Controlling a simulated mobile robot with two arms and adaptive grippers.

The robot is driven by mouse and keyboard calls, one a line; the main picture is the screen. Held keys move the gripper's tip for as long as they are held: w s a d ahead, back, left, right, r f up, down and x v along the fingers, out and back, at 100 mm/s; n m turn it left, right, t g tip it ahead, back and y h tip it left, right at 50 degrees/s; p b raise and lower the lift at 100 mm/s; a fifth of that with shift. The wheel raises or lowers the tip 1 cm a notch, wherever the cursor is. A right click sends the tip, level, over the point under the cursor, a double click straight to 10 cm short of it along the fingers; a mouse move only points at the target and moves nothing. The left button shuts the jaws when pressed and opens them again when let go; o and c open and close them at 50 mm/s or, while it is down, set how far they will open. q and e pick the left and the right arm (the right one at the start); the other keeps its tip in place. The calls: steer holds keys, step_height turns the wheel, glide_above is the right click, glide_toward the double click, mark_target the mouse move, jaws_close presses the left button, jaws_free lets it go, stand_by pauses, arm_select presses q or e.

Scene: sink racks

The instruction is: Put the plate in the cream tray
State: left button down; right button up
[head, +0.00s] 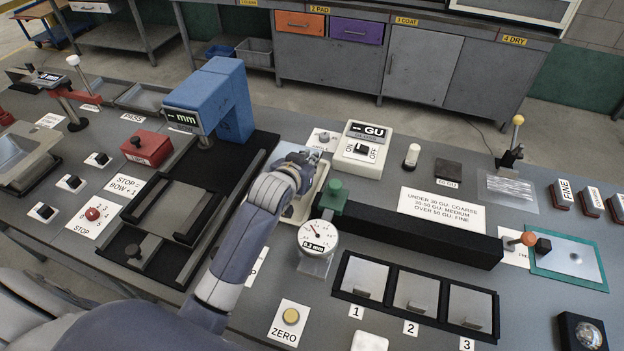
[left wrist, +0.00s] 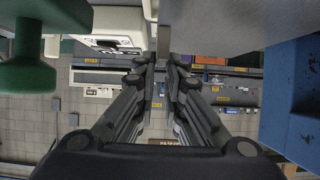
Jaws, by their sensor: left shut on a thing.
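My left gripper (head: 303,165) is over the bench beside the blue measuring stand, above a cream tray (head: 322,178) that it and my forearm partly cover. In the left wrist view the left gripper's fingers (left wrist: 165,62) come close together and are shut on a thin grey piece, which looks like the plate (left wrist: 200,25). My right gripper is in neither view.
The blue stand (head: 225,100) is just left of the gripper. A white gloss meter (head: 362,150) stands behind it to the right. A green knob (head: 333,195) on a black bar (head: 420,235) and a round dial (head: 318,238) are close at its right. Numbered black bins (head: 415,292) are in front.

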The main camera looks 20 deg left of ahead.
arm_select(q)
steer(key=f, duration=0.2)
steer(key=s+a+f, duration=0.1)
steer(key=shift+s+f, duration=0.1)
steer(key=shift+f, duration=0.2)
steer(key=shift+w+d+f+p, duration=0.15)
steer(key=shift+f+p, duration=0.05)
steer(key=shift+f, duration=0.35)
steer(key=shift+w+d+f+p, duration=0.1)
steer(key=shift+d+f+p, duration=0.05)
steer(key=shift+f, duration=1.3)
steer(key=shift+a, duration=0.1)
steer(key=shift+f, duration=0.1)
steer(key=c, duration=1.7)
jaws_free()
steer(key=shift+s+r, duration=0.25)
steer(key=shift+s, duration=0.35)
steer(key=b+v, duration=0.1)
steer(key=v, duration=0.9)
steer(key=shift+s+r, duration=0.25)
steer(key=shift+s, duration=0.1)
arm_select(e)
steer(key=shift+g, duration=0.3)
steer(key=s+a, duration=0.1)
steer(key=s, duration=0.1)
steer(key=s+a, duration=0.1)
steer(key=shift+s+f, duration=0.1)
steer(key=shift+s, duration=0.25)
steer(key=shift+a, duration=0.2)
